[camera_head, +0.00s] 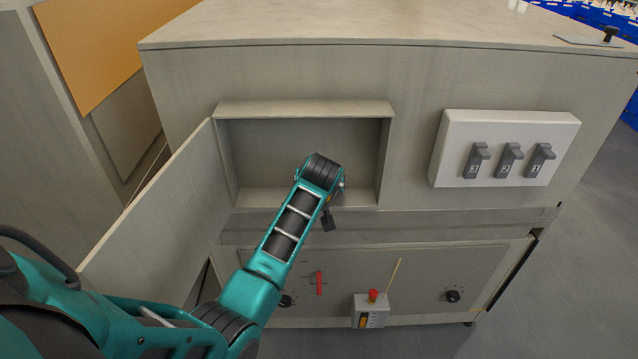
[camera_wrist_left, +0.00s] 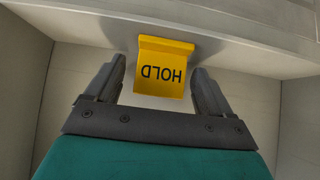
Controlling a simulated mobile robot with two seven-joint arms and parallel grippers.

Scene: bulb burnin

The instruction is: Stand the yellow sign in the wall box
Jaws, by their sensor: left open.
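The yellow sign (camera_wrist_left: 163,68), marked HOLD, shows in the left wrist view with its letters upside down. Its bent foot meets a grey surface at the top of that view. The open wall box (camera_head: 305,110) is in the middle of the head view, its door (camera_head: 150,215) swung out to the left. My left gripper (camera_wrist_left: 158,72) is open, a finger on each side of the sign with gaps visible. In the head view my left arm reaches in front of the box opening and hides the sign. Only a dark finger (camera_head: 327,219) shows below the wrist. My right gripper is not in view.
A white panel with several grey switches (camera_head: 508,150) is on the wall right of the box. Below are a red handle (camera_head: 319,283), black knobs (camera_head: 452,296) and a small control box with a red button (camera_head: 372,310). The cabinet top (camera_head: 370,22) is mostly clear.

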